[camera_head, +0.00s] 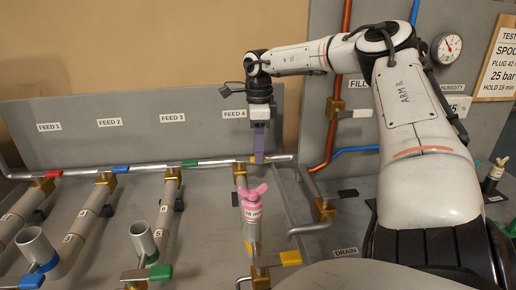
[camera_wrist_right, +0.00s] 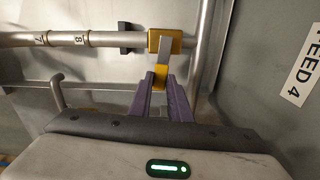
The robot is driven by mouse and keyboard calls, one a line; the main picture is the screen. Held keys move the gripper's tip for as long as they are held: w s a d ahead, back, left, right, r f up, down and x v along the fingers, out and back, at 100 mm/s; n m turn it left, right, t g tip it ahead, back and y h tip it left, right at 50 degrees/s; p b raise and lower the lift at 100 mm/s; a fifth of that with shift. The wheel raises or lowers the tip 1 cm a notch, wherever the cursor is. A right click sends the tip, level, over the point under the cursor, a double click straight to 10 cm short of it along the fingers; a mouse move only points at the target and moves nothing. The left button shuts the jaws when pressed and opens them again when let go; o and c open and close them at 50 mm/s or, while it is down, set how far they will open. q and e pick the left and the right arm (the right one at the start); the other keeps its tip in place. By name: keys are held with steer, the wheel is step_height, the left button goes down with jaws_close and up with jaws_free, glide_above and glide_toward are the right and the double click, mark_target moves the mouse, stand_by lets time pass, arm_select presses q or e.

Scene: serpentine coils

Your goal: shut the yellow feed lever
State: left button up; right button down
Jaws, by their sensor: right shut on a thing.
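The yellow feed lever (camera_head: 252,160) is at the valve below the FEED 4 label, mostly hidden behind my right gripper (camera_head: 259,158) in the head view. In the right wrist view the yellow grip of the lever (camera_wrist_right: 160,76) sits between the purple fingers of my right gripper (camera_wrist_right: 160,84), which are shut on it. Its grey shank runs to the brass valve body (camera_wrist_right: 176,41) and lies crosswise to the labelled pipe (camera_wrist_right: 60,40). My left gripper is not in view.
The red (camera_head: 53,173), blue (camera_head: 121,169) and green (camera_head: 189,163) feed levers are in a row to the left. A pink wing-handled plug (camera_head: 253,207) stands in front of the valve. Another yellow lever (camera_head: 290,258) is lower down. A grey panel (camera_head: 150,125) stands behind.

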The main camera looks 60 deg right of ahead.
steer(key=shift+w+d+n, duration=0.2)
steer(key=shift+d+n, duration=0.05)
steer(key=shift+n, duration=0.25)
steer(key=shift+w+r, duration=0.1)
steer(key=c, duration=1.6)
jaws_free()
steer(key=shift+c, duration=0.2)
step_height(320, 180, up, 10)
